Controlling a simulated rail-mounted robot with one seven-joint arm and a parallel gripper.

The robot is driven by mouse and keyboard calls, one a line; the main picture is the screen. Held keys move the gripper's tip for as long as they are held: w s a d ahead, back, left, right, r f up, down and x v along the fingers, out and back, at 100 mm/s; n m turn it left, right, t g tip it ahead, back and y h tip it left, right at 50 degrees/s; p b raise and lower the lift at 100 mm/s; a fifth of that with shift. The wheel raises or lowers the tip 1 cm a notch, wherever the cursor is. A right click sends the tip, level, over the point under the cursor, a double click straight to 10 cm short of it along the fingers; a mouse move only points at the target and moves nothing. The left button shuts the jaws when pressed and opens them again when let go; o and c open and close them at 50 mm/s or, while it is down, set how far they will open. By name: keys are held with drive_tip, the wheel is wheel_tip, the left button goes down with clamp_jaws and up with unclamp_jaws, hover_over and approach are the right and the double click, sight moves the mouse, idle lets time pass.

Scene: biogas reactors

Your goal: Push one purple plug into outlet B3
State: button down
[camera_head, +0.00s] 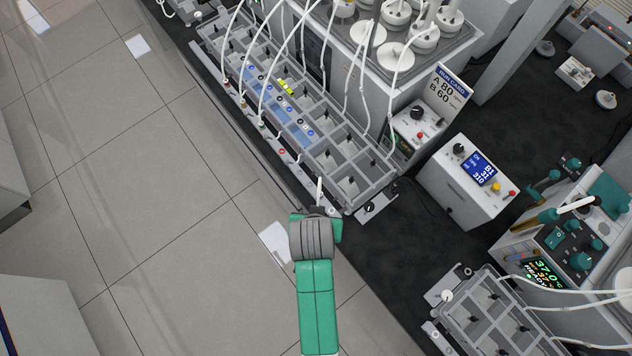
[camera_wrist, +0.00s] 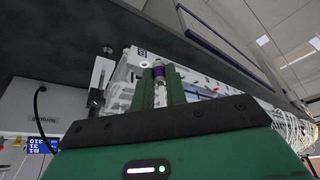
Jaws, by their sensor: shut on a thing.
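My gripper (camera_wrist: 160,88) is shut on a purple plug (camera_wrist: 158,72), which stands upright between the green fingertips in the wrist view. In the head view my gripper (camera_head: 320,205) is at the bench's front edge, near the front right end of the long grey rack (camera_head: 350,200); the plug's purple part is hidden there. The outlet strip (camera_head: 283,152) runs along the rack's front, with small coloured rings. Its labels are too small to read, so I cannot tell which outlet is B3.
White tubes (camera_head: 272,55) arch from the strip over the rack. A blue insert (camera_head: 293,122) with several small round pieces and yellow-green pieces (camera_head: 286,87) lie in the rack. A display box (camera_head: 468,180) stands to the right. The floor (camera_head: 150,190) on the left is open.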

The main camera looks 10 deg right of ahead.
drive_tip(key=shift+r, duration=0.15)
drive_tip(key=shift+r+p, duration=0.35)
drive_tip(key=shift+p, duration=0.3)
drive_tip(key=shift+r+p, duration=0.35)
drive_tip(key=shift+p, duration=0.1)
drive_tip(key=shift+r+p, duration=0.7)
drive_tip(key=shift+p, duration=0.15)
wheel_tip(320, 180, up, 2)
drive_tip(key=shift+p, duration=1.2)
drive_tip(key=shift+f, duration=0.1)
